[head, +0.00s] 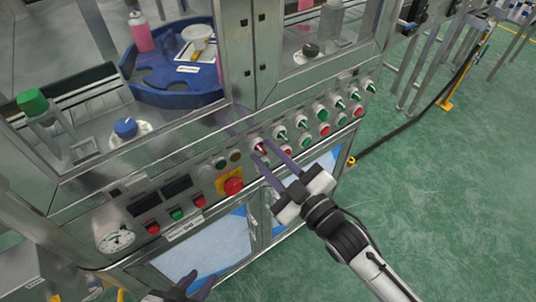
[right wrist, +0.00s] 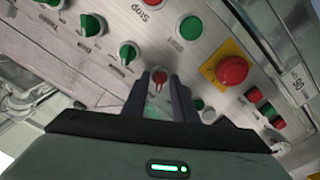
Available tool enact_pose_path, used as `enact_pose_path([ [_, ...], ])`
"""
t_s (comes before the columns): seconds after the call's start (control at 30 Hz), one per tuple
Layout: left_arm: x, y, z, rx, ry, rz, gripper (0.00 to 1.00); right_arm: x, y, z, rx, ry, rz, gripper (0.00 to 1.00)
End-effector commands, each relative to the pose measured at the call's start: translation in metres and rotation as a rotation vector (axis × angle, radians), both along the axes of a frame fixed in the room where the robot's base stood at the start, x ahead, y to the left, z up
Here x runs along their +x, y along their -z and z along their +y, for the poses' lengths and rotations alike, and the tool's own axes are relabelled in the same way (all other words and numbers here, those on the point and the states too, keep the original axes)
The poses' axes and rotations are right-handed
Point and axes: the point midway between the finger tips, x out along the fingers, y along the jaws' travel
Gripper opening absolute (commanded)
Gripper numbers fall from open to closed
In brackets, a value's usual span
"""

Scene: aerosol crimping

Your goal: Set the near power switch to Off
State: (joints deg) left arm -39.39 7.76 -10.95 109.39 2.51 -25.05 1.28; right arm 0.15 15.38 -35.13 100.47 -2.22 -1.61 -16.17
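A row of rotary switches runs along the front panel in the head view. The nearest of them is a red knob (head: 260,147), which also shows in the right wrist view (right wrist: 159,77). I take it as the near power switch; its label and setting cannot be read. My right gripper (head: 257,150) reaches to the panel with its fingers apart, one on each side of the red knob. In the right wrist view the fingertips (right wrist: 160,82) straddle it; contact cannot be told. My left gripper (head: 192,282) is open and empty at the bottom edge, away from the panel.
Green knobs (head: 301,123) and round buttons lie close to the right of the red knob. A red emergency stop on a yellow plate (head: 232,186) is just left. A gauge (head: 115,241) is at the panel's left end. Green floor (head: 440,200) is free to the right.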

Motion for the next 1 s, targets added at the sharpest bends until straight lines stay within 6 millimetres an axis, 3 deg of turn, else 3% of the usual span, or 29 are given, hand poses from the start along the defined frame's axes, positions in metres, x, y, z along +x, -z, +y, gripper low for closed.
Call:
enact_pose_path([
  [0.27,0.0,0.0,0.0,-0.001,0.001,-0.001,0.31,-0.003,0.001,-0.003,0.001,0.001,0.003,0.26],
  [0.7,0.001,0.004,0.0,0.0,0.0,-0.002,0.31,-0.066,0.001,-0.048,-0.002,-0.001,0.002,0.26],
  [1.0,0.001,0.005,0.0,-0.001,0.0,-0.003,0.31,-0.083,0.0,-0.061,0.0,0.0,0.0,0.26],
])
